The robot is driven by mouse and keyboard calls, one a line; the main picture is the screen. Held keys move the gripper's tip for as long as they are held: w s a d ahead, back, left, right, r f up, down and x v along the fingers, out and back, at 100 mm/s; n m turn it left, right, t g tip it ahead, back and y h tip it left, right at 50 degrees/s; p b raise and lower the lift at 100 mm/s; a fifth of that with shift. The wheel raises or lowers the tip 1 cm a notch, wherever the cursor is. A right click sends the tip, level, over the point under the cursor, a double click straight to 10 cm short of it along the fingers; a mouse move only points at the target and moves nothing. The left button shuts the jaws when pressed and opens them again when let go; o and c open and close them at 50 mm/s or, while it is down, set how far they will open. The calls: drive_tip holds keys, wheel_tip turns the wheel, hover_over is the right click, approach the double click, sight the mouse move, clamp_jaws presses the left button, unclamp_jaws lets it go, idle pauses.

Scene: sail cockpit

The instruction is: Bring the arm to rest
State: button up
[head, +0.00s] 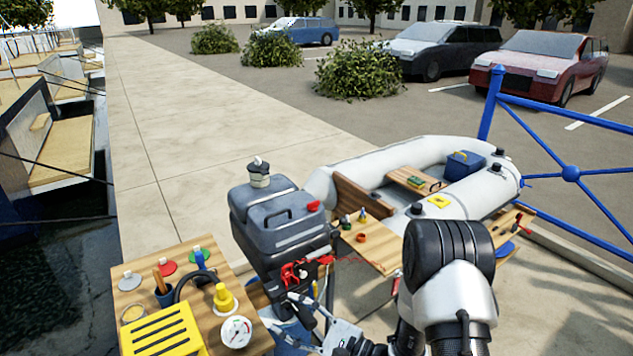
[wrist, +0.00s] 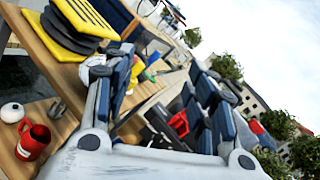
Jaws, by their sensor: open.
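My gripper (head: 282,313) is low in the middle of the head view, beside the grey outboard-like unit (head: 280,218) and near the right edge of the wooden table. In the wrist view my gripper (wrist: 160,62) has its two blue-grey fingers spread wide apart, with nothing held between them. My arm folds down from the right of the head view to the gripper. The wrist view is steeply tilted. Whether a finger touches the unit or the table cannot be told.
A wooden table (head: 215,270) carries a yellow slatted box (head: 162,333), a gauge (head: 236,333) and coloured discs. A grey inflatable boat (head: 352,165) and a blue railing (head: 570,174) stand at right. Water lies left. The pavement (head: 185,150) behind is clear. A red mug (wrist: 33,141) shows in the wrist view.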

drive_tip(key=s+a+r+n+g+h, duration=0.1)
drive_tip(key=s+r+n+g+h, duration=0.1)
drive_tip(key=s+r+n+g, duration=0.6)
drive_tip(key=s+a+r+n+g+h, duration=0.15)
drive_tip(key=s+r+n+g, duration=0.3)
drive_tip(key=s, duration=0.55)
drive_tip(key=s+d+n+t+h, duration=0.2)
drive_tip(key=s+d+n+h, duration=0.1)
drive_tip(key=s+d+h, duration=0.6)
drive_tip(key=w+d+r+n+t+h, duration=0.1)
drive_tip(key=d+r+t+h, duration=0.1)
drive_tip(key=d, duration=0.4)
drive_tip(key=w+d+r+n+t+h, duration=0.1)
drive_tip(key=w+d+r+t+h, duration=0.1)
drive_tip(key=d+t, duration=0.2)
drive_tip(key=shift+d+r, duration=0.35)
drive_tip(key=shift+d, duration=0.95)
drive_tip(key=shift+h, duration=0.25)
